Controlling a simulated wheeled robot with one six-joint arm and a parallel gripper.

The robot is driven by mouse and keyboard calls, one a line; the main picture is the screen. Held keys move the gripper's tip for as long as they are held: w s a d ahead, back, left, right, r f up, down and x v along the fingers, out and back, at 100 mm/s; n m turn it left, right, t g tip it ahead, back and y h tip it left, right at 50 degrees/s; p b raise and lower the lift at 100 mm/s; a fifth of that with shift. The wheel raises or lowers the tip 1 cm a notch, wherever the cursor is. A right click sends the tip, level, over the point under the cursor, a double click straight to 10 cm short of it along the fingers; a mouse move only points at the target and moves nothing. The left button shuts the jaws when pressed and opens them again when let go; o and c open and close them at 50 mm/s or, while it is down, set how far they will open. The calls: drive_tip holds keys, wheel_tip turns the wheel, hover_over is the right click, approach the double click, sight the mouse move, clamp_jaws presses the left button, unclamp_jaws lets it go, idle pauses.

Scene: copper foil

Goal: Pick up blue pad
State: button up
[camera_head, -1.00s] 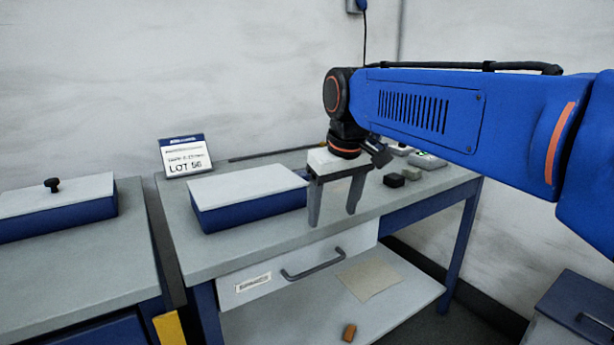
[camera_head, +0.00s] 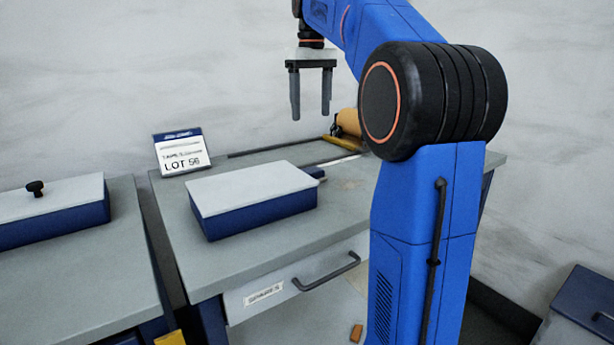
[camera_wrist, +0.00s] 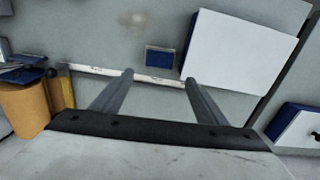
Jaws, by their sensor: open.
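A small blue pad (camera_wrist: 159,60) with a grey edge lies on the grey table in the wrist view, beside the white-lidded box. In the head view a small dark blue piece, likely the same pad (camera_head: 316,173), shows at the box's right rear corner, mostly hidden. My gripper (camera_head: 310,115) is open and empty, fingers pointing down, raised high over the rear of the table. In the wrist view its fingertips (camera_wrist: 158,76) are spread, with the pad lying between and just beyond them in the picture.
The blue box with white lid (camera_head: 255,188) stands beside the pad. An orange-tan roll (camera_head: 349,122) and a pale ruler-like strip (camera_wrist: 150,78) lie at the back. A LOT 56 sign (camera_head: 182,153) stands at the rear left. My arm covers the table's right side.

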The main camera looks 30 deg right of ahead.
hover_over(309, 170)
drive_tip(key=f, duration=0.7)
drive_tip(key=s+f, duration=0.1)
drive_tip(key=f, duration=0.3)
drive_tip(key=shift+f, duration=0.2)
drive_tip(key=shift+w+f, duration=0.2)
drive_tip(key=shift+f, duration=1.2)
drive_tip(key=shift+w+f, duration=0.15)
drive_tip(key=shift+f, duration=1.25)
drive_tip(key=c, duration=0.7)
